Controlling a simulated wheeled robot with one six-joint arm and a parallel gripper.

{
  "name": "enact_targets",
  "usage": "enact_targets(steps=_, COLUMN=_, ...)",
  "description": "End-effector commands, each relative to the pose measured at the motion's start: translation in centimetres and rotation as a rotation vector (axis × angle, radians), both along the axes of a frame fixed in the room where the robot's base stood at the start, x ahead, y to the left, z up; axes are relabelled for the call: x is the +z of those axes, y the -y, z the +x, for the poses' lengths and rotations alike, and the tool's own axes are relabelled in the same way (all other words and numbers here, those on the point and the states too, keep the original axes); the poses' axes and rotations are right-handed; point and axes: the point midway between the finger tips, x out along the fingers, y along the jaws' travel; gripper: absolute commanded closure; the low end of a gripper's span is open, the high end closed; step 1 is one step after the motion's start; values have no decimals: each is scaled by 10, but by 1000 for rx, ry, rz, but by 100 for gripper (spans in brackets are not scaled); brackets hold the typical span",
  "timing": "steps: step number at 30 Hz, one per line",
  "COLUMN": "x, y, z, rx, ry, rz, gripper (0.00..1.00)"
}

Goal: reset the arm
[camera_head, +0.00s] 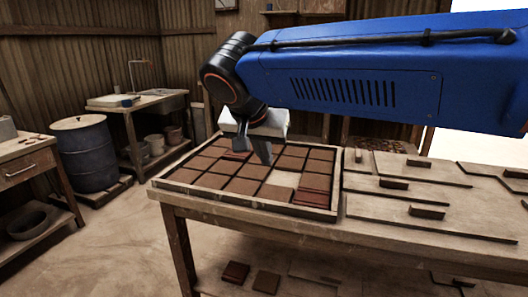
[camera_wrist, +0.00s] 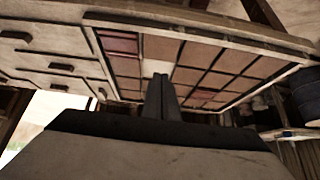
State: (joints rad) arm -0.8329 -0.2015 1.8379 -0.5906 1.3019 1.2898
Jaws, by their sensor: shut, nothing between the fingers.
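My gripper (camera_head: 262,155) hangs from the end of my blue arm, pointing down over the tray of tiles. Its fingers are together with nothing between them. It also shows in the wrist view (camera_wrist: 162,78), where the fingertips appear in front of the tile grid. The wooden tray (camera_head: 320,211) holds rows of brown tiles (camera_head: 243,186) on the table. One cell shows a pale bare spot (camera_head: 285,179). A redder, glossier tile (camera_head: 312,197) lies at the tray's right front corner. I cannot tell whether the fingertips touch the tiles.
The wooden table (camera_head: 430,240) carries dark strips and small blocks (camera_head: 427,212) right of the tray. Loose tiles (camera_head: 236,272) lie on a lower shelf. A blue barrel (camera_head: 87,155) and a workbench (camera_head: 150,104) stand at the back left. Open floor lies left of the table.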

Motion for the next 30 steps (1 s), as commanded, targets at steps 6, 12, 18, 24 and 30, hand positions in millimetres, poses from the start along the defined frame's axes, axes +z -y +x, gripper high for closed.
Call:
enact_targets(steps=6, x=12, y=-2, z=-9, rx=1, ry=-2, rz=0, gripper=100)
enact_targets(steps=12, x=-2, y=37, z=-16, rx=25, ry=-48, rz=-11, gripper=100)
enact_targets(steps=18, x=-35, y=102, z=-36, rx=87, ry=-128, rz=-18, gripper=100)
enact_targets(steps=24, x=-71, y=158, z=-66, rx=152, ry=-188, rz=-11, gripper=100)
enact_targets(steps=30, x=-109, y=201, z=-102, rx=215, ry=-221, rz=6, gripper=100)
